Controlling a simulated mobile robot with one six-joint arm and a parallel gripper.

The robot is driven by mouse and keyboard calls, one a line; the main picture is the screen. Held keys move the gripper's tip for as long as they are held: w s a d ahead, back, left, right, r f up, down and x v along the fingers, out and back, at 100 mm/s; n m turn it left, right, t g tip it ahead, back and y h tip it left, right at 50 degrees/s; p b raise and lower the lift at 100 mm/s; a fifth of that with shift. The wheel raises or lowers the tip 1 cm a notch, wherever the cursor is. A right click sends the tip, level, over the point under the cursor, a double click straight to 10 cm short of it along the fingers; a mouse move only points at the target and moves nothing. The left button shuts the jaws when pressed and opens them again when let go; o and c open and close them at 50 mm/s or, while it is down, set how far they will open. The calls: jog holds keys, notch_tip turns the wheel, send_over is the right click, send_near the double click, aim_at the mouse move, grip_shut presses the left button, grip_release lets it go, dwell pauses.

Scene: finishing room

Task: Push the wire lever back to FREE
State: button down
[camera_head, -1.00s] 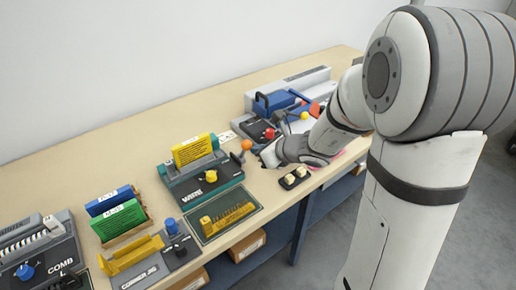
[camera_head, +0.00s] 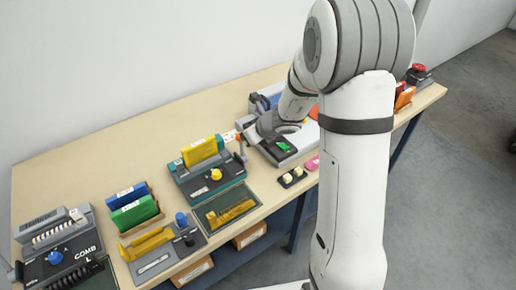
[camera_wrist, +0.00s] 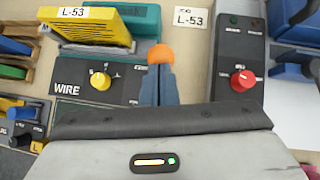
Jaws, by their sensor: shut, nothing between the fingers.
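The WIRE machine (camera_head: 208,186) is teal and dark grey with a yellow knob and a yellow booklet standing in its back. It also shows at the left of the wrist view (camera_wrist: 72,92). The wire lever's orange ball end (camera_wrist: 161,54) is at the machine's right side, in the upper middle of the wrist view. My gripper (camera_wrist: 159,74) is shut and empty, its fingertips right at the near side of the ball. I cannot tell whether they touch. In the head view my gripper (camera_head: 246,136) is beside the machine's right end, and the ball is mostly hidden there.
A grey machine with a red knob (camera_wrist: 243,81) stands right of the lever. An L-53 card (camera_wrist: 190,19) lies on the table behind. A small black tray (camera_head: 292,177) is at the front edge. Green and blue booklets (camera_head: 132,207) stand to the left.

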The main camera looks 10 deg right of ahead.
jog(key=shift+w+a+r, duration=0.1)
jog(key=shift+w+a, duration=0.25)
jog(key=shift+w, duration=0.45)
jog(key=shift+w+a+f, duration=0.1)
jog(key=shift+w+a, duration=0.2)
jog(key=shift+w, duration=0.45)
jog(key=shift+w+a+r, duration=0.1)
jog(key=shift+w+a, duration=0.25)
jog(key=shift+w, duration=0.45)
jog(key=shift+s+d+r+p, duration=0.15)
jog(key=shift+d+r+p, duration=0.05)
jog(key=shift+r+p, duration=0.15)
jog(key=s+d+r+p, duration=0.1)
jog(key=r, duration=0.4)
jog(key=s+d+r+p, duration=0.1)
jog(key=d+r+p, duration=0.1)
jog(key=r, duration=0.4)
jog(key=shift+s+d+r, duration=0.3)
jog(key=shift+s, duration=0.05)
